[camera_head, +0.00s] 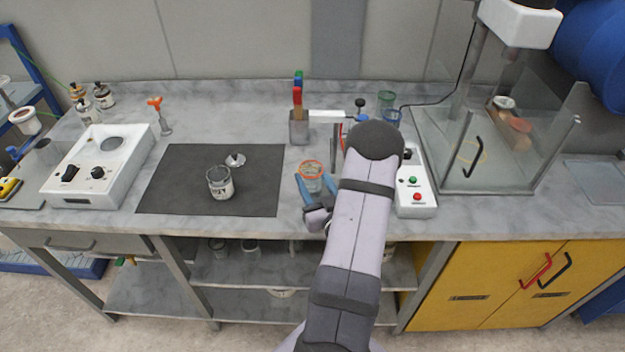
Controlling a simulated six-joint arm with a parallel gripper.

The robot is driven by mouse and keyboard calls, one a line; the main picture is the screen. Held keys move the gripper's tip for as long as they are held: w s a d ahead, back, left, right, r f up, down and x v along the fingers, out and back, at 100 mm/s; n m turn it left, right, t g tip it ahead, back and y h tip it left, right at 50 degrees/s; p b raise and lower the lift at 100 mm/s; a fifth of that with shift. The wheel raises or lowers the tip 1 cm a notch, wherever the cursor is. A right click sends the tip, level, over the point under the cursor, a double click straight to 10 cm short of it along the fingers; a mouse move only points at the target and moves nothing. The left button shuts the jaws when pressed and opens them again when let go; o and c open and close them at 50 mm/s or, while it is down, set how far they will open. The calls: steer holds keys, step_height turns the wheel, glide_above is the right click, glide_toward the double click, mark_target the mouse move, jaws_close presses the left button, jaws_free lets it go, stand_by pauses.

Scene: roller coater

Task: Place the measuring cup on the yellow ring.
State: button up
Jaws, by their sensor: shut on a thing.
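The measuring cup (312,180), clear with an orange-red rim, is upright at the middle of the bench. My gripper (313,192) has blue fingers and is shut on the cup, one finger showing at its left side. The cup's lower part is partly hidden by the gripper, and I cannot tell whether it touches the bench. The thin yellow ring (486,156) lies on the floor of the clear-walled enclosure (545,150) at the right, apart from the cup. A black handle on the front wall partly covers the ring.
A white control box (417,196) stands between the cup and the enclosure, beside my arm. A pen holder (299,131) and small glasses (387,99) stand behind. Clear walls surround the ring.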

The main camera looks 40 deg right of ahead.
steer(key=shift+f, duration=0.25)
steer(key=shift+f, duration=0.15)
steer(key=o, duration=1.2)
steer(key=shift+r, duration=0.3)
steer(key=b+v, duration=0.1)
steer(key=v, duration=0.9)
steer(key=shift+s, duration=0.1)
steer(key=shift+p+v, duration=0.4)
steer(key=shift+v, duration=0.6)
steer(key=shift+a+f, duration=0.1)
steer(key=shift+f, duration=0.05)
